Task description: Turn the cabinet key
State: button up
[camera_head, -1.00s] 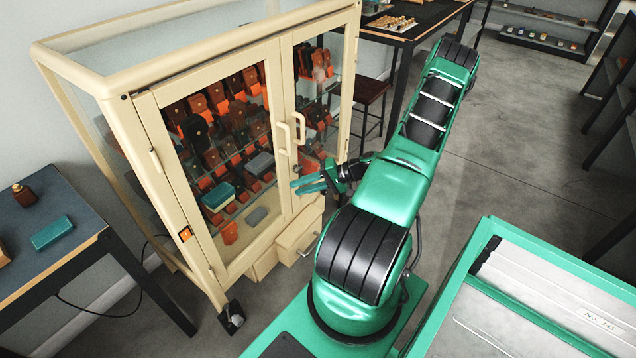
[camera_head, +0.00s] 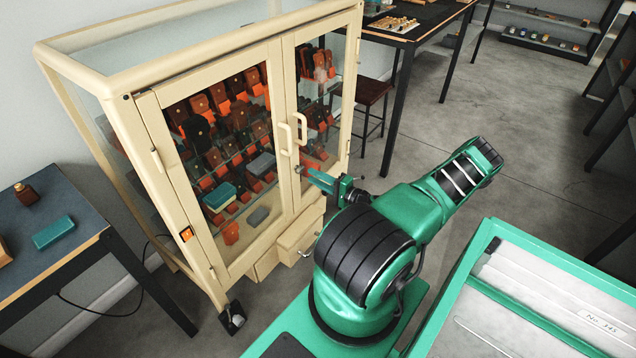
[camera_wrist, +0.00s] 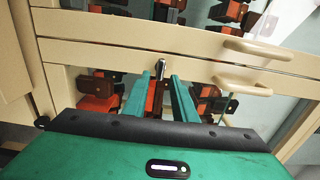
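The cream cabinet (camera_head: 150,98) has two glass doors and stands at the left of the head view. Its small metal key (camera_wrist: 160,68) sits on a door frame below the handles; in the head view a small bit of metal (camera_head: 298,169) shows there. My gripper (camera_wrist: 159,77) is in front of the lock with its green fingers apart. The key shows in the gap between the fingertips, and I see no finger touching it. In the head view my gripper (camera_head: 313,174) points at the door frame, and its fingertips are small and hard to separate.
Two cream door handles (camera_head: 302,129) (camera_head: 285,139) stick out just above the lock. Below the doors are drawers (camera_head: 300,236). A dark stool (camera_head: 368,92) and a workbench (camera_head: 410,35) stand behind. A blue-topped table (camera_head: 50,215) is at the left. Open floor lies at the right.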

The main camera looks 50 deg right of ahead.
jog(key=shift+w+a, duration=0.15)
jog(key=shift+w, duration=1.15)
jog(key=shift+w+a, duration=0.1)
jog(key=shift+w, duration=1.2)
grip_shut()
jog(key=m, duration=1.7)
jog(key=shift+f+m, duration=0.1)
jog(key=shift+m, duration=0.2)
jog(key=shift+o, duration=1.2)
grip_release()
jog(key=s, duration=1)
jog(key=shift+s+d, duration=0.4)
jog(key=shift+d, duration=0.05)
